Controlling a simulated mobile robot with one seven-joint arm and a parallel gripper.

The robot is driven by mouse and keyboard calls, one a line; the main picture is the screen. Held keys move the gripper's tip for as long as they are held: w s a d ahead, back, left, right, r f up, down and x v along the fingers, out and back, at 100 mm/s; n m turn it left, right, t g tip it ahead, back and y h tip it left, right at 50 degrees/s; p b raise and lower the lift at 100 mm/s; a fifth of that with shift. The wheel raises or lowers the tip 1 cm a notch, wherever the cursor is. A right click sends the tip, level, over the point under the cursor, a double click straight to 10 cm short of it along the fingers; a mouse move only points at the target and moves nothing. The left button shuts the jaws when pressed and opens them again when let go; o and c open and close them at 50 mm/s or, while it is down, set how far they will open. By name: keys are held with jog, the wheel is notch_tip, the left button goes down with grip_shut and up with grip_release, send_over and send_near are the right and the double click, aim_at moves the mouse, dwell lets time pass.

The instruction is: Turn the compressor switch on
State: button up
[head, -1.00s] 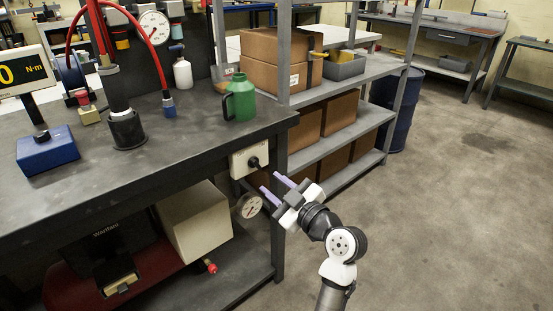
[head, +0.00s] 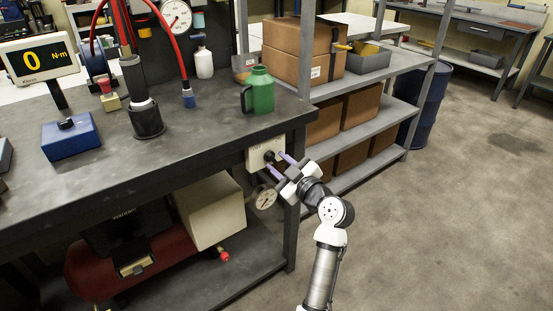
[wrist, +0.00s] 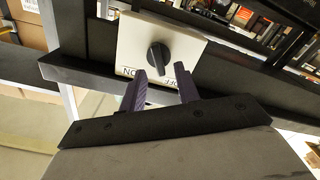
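The compressor switch is a black rotary knob (wrist: 158,54) on a pale box (head: 257,153) fixed to the bench's front edge near its right corner. The knob (head: 269,156) looks untouched.
A round gauge (head: 264,198) hangs just below the switch box, close to my gripper. The dark bench (head: 200,125) holds a green can (head: 259,92) above the switch. A grey shelf with cardboard boxes (head: 303,52) stands behind. The floor (head: 450,220) at right is clear.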

jog(key=shift+x, duration=0.8)
jog(key=shift+c, duration=0.4)
grip_shut()
